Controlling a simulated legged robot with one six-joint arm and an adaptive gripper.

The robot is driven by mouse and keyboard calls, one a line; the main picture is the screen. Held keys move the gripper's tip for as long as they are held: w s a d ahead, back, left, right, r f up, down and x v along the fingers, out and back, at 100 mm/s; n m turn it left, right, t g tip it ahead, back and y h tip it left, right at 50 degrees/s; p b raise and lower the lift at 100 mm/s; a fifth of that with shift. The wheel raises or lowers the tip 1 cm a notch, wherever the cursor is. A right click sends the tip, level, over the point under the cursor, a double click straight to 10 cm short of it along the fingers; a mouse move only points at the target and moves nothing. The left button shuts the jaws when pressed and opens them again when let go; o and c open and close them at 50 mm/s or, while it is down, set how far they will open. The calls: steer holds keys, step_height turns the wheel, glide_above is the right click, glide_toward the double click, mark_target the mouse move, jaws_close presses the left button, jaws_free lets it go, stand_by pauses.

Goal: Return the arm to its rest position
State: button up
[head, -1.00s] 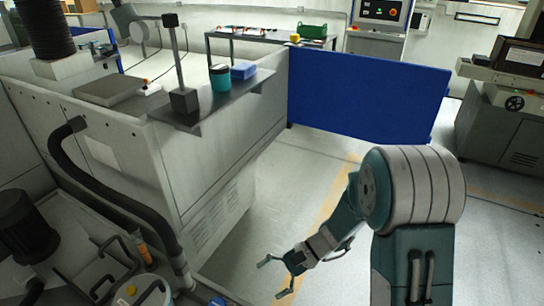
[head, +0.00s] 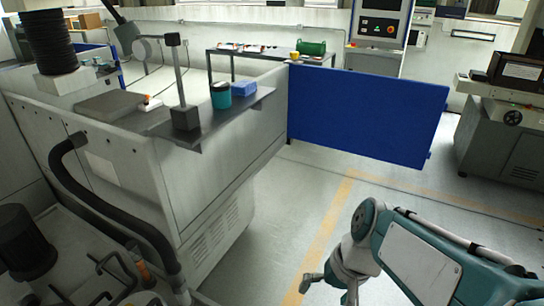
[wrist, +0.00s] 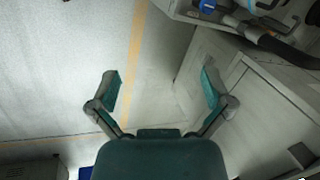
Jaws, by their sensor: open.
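My gripper (wrist: 160,90) is open and empty in the wrist view. Its two fingers stand wide apart with teal pads, over bare grey floor and the lower side of a pale machine cabinet. In the head view my gripper (head: 326,288) is low at the bottom, partly cut off by the frame edge, right of the machine. My arm fills the lower right corner of the head view, its teal link slanting down and to the right.
A grey machine (head: 190,180) stands at left, with a teal cup (head: 221,97) and blue box (head: 243,88) on its shelf. A blue panel (head: 365,118) stands behind. A black hose (head: 110,212) curves at lower left. Grey floor (head: 300,200) with a yellow line is free.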

steer(key=s+d+r+n+t+h, duration=0.1)
steer(key=s+d+r+t+h, duration=0.2)
steer(key=s+d+r+t, duration=0.1)
step_height(320, 180, up, 3)
steer(key=shift+d+f+n+t+h, duration=0.2)
steer(key=shift+d+n+t+h, duration=0.15)
steer(key=shift+d+t, duration=0.5)
